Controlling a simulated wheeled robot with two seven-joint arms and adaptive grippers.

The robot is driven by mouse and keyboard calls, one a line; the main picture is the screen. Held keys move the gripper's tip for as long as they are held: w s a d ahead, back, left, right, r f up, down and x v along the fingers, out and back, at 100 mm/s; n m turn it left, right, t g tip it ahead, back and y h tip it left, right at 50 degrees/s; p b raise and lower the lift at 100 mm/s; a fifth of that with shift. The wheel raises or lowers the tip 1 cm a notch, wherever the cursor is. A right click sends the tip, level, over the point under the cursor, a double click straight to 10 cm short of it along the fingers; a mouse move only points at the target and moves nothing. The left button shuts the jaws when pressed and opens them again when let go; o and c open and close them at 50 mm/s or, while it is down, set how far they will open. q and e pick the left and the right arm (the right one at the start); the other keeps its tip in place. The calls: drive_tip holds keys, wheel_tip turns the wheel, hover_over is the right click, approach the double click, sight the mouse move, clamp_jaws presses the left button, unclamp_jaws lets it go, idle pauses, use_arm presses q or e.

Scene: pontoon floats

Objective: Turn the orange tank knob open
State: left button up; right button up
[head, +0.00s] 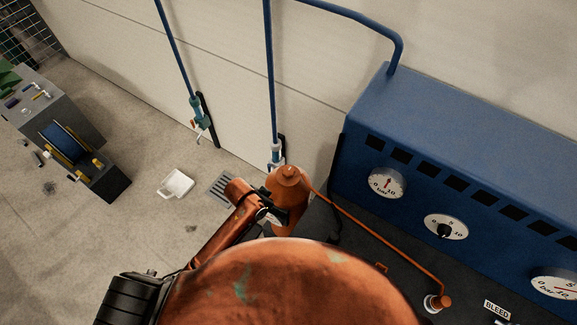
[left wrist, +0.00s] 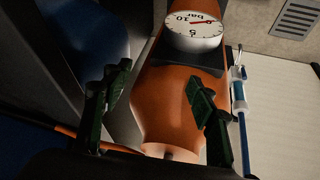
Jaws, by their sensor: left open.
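The orange tank (head: 287,185) stands near the wall, with a small rounded cap (head: 289,173) on top; I cannot tell whether that is the knob. In the left wrist view an orange bottle-shaped body (left wrist: 165,105), apparently the tank, narrows to a neck at the bottom edge. A white gauge (left wrist: 195,28) shows at its upper end. My left gripper (head: 272,213) is at the tank's left front in the head view. It is open, and its dark green fingers (left wrist: 158,76) are apart with the orange body behind them. Contact is unclear. My right gripper is not in view.
A blue cabinet (head: 470,150) with gauges stands to the right. An orange pipe (head: 375,235) runs from the tank toward a fitting (head: 437,302). Blue wall pipes with a valve (head: 197,117) are behind. A white tray (head: 175,184) and floor grate (head: 222,187) lie left.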

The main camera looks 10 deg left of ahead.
use_arm(q)
drive_tip(key=w+d+r+m+g, duration=0.2)
drive_tip(key=w+d+r+m, duration=0.3)
drive_tip(key=d+r, duration=0.35)
wheel_tip(320, 180, up, 7)
drive_tip(key=m+g+y, duration=0.1)
drive_tip(key=m+y, duration=0.1)
drive_tip(key=y, duration=0.2)
hover_over(288, 170)
drive_tip(key=shift+d+p, duration=0.1)
drive_tip(key=shift+p, duration=0.35)
wheel_tip(288, 170, down, 8)
drive_tip(key=shift+r+p, duration=0.2)
drive_tip(key=shift+p, duration=0.25)
drive_tip(key=c, duration=1.2)
